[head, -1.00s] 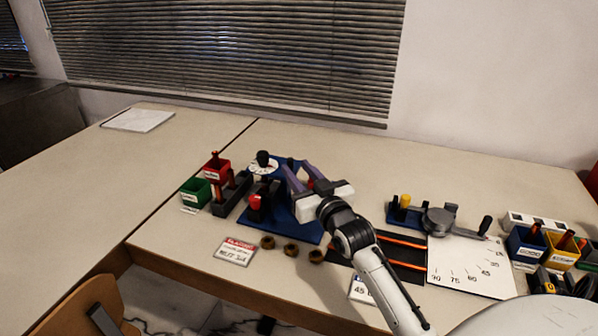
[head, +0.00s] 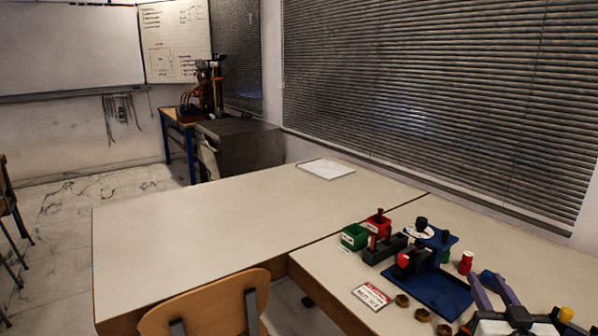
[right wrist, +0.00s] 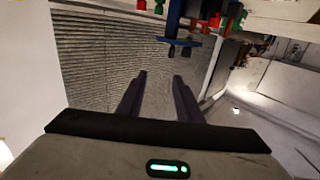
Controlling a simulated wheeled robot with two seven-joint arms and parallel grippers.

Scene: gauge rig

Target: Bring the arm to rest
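My right gripper (head: 487,279) is at the lower right of the head view, to the right of the blue gauge base (head: 437,296). Its two purple fingers stand apart. In the right wrist view its fingers (right wrist: 160,76) are also apart, with nothing between them. The gauge stand has a white dial (head: 418,233) with a black knob. My left gripper is in neither view.
A red-and-white card (head: 371,297) and several brass nuts (head: 423,315) lie in front. A red piece (head: 466,262) stands behind. The left table (head: 210,235) is mostly clear.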

